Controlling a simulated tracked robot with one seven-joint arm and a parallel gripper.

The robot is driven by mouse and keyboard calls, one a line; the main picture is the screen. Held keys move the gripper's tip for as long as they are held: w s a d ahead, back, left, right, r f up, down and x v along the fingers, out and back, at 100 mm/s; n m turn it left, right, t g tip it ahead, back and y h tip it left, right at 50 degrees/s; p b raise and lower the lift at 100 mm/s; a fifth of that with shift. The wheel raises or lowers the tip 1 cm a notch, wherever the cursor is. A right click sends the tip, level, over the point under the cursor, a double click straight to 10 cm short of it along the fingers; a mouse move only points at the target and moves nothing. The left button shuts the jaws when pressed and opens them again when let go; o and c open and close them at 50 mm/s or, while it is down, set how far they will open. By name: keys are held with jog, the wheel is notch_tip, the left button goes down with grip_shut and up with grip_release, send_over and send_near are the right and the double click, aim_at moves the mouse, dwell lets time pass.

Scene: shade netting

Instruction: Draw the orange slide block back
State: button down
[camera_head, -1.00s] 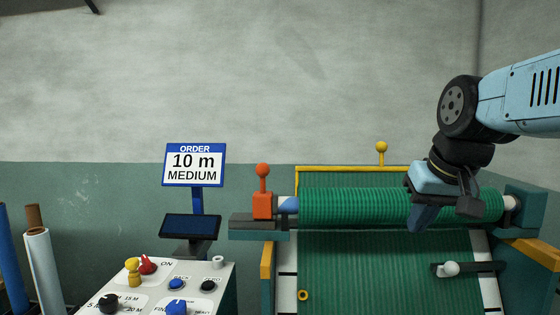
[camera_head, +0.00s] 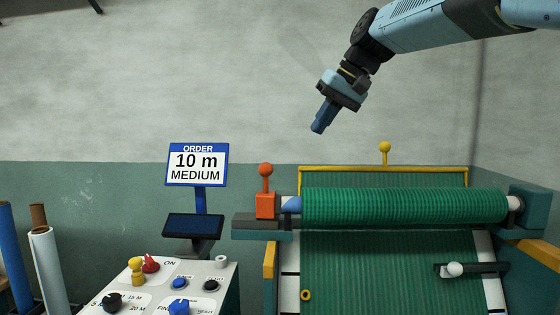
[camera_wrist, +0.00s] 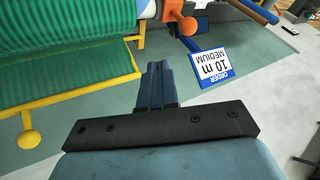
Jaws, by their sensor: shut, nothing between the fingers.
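The orange slide block (camera_head: 265,205) with its orange ball knob sits on a dark rail (camera_head: 257,220) at the left end of the green netting roll (camera_head: 405,205). A blue cone (camera_head: 291,204) lies between the block and the roll. My gripper (camera_head: 317,130) is shut and empty, raised above and to the right of the block, well apart from it. In the wrist view my shut gripper (camera_wrist: 158,68) shows in the middle, and the orange block (camera_wrist: 178,21) is at the top, partly cut off by the frame edge.
A yellow frame with a ball knob (camera_head: 384,147) stands behind the roll. The order sign (camera_head: 197,164) reads 10 m MEDIUM. A control panel (camera_head: 215,275) with knobs and buttons is at the lower left. The air above the roll is free.

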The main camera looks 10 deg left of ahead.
jog(key=x, duration=0.3)
jog(key=a+x, duration=0.1)
jog(key=x, duration=0.3)
jog(key=s+x, duration=0.1)
jog(key=x, duration=0.3)
jog(key=shift+w+a+r, duration=0.1)
jog(key=shift+a, duration=0.15)
jog(key=shift+s+a, duration=0.2)
jog(key=shift+a, duration=0.65)
jog(key=a, duration=0.4)
jog(key=shift+s+a, duration=0.1)
jog(key=shift+a, duration=0.1)
jog(key=shift+s+a, duration=0.1)
jog(key=shift+a, duration=0.2)
